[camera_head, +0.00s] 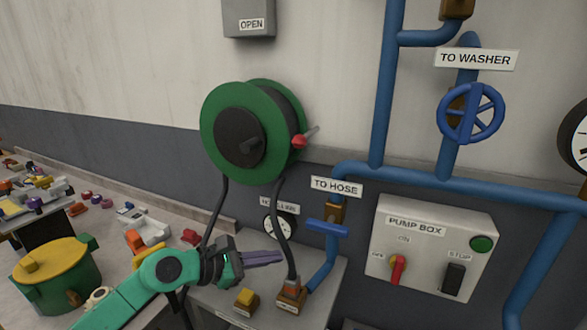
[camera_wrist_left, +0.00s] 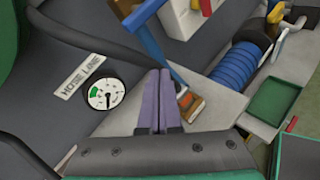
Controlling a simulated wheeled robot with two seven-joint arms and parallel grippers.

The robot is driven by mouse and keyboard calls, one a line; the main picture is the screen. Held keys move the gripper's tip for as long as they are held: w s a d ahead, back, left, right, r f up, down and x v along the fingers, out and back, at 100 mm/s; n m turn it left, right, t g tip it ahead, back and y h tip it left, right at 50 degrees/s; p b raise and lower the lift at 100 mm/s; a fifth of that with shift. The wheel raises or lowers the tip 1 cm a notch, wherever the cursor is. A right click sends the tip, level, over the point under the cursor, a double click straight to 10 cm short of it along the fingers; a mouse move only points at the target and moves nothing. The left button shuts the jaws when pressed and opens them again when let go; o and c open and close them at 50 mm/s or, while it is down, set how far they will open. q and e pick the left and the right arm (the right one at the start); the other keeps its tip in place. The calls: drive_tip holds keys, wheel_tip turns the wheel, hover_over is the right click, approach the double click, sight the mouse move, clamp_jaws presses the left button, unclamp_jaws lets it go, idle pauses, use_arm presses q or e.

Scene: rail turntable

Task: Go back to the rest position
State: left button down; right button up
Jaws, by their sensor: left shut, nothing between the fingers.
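My left gripper (camera_head: 262,258) reaches in from the lower left in the head view, in front of the grey bench and below the green hose reel (camera_head: 240,135). Its purple fingers are shut with nothing between them. They also show closed together in the left wrist view (camera_wrist_left: 158,85). The black hose (camera_head: 281,225) hangs down from the reel just beyond the fingers; I cannot tell if they touch it. My right gripper is not in view.
A pump box (camera_head: 436,240) with a red-and-yellow switch is on the wall at right. Blue pipes (camera_head: 380,90) carry a valve wheel (camera_head: 470,113). A round gauge (camera_wrist_left: 103,95) is near the fingers. A green pot (camera_head: 55,275) and clutter fill the left table.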

use_arm(q)
wheel_tip(320, 180, up, 10)
drive_tip(key=n+t+h, duration=0.1)
drive_tip(key=n+t, duration=0.8)
drive_tip(key=n, duration=0.6)
drive_tip(key=s+a+f+n+g+y, duration=0.2)
drive_tip(key=a+f+n+y, duration=1.3)
drive_tip(key=n, duration=0.9)
drive_tip(key=s+a+f+n+g+h, duration=0.1)
drive_tip(key=s+f+n+g+h, duration=0.2)
drive_tip(key=s+f+n+g, duration=1.1)
drive_tip(key=s+f+m+t, duration=0.15)
drive_tip(key=s+f, duration=0.35)
drive_tip(key=f, duration=0.9)
drive_tip(key=s+f+m+g, duration=0.1)
drive_tip(key=s+f+m, duration=0.3)
drive_tip(key=f, duration=1.1)
drive_tip(key=s+a+f, duration=0.1)
drive_tip(key=s+f, duration=0.5)
drive_tip(key=s, duration=0.2)
drive_tip(key=s+a+f+n, duration=0.1)
drive_tip(key=s+a+f, duration=0.1)
drive_tip(key=s+f, duration=0.4)
drive_tip(key=shift+s+b, duration=0.45)
drive_tip(key=shift+s, duration=0.8)
